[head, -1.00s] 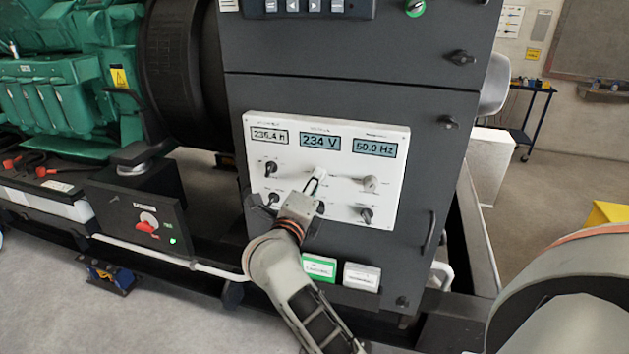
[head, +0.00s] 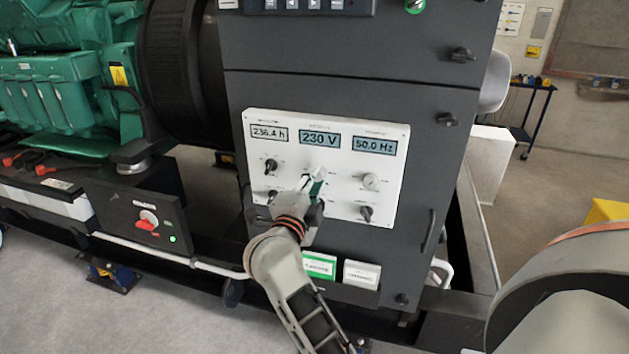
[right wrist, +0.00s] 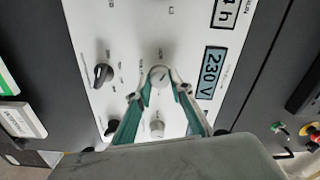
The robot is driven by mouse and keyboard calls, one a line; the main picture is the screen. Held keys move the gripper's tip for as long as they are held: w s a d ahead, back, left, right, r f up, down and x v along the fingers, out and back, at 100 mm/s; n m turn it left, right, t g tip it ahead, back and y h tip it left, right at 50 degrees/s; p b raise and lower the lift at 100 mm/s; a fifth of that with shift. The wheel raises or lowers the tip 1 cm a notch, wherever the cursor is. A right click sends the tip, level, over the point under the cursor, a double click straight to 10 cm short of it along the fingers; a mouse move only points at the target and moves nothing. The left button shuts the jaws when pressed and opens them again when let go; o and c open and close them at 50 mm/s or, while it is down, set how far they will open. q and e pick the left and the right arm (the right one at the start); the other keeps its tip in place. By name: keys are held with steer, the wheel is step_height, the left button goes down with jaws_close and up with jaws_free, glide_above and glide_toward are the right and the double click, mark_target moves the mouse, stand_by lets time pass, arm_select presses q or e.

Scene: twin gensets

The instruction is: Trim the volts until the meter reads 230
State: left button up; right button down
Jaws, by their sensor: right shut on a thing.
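The volt meter (head: 319,138) is the middle display on the white panel (head: 335,210) and reads 230 V. It also shows in the right wrist view (right wrist: 210,73), reading 230 V. Below it is the pale volts knob (right wrist: 160,76). My right gripper (right wrist: 161,92) has its teal fingertips closed on either side of this knob, touching it. In the head view my right gripper (head: 315,180) comes up from below and partly hides the knob and the panel's lower middle. My left gripper is not in view.
Black knobs (head: 271,166) (head: 366,213) and another pale knob (head: 371,181) sit close around my right gripper. A frequency display (head: 375,145) reads 50.0 Hz. A door handle (head: 429,232) stands out at the cabinet's right. A red switch (head: 148,220) is at the left.

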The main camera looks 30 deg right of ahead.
stand_by(0.3)
steer(key=c, duration=1.8)
jaws_free()
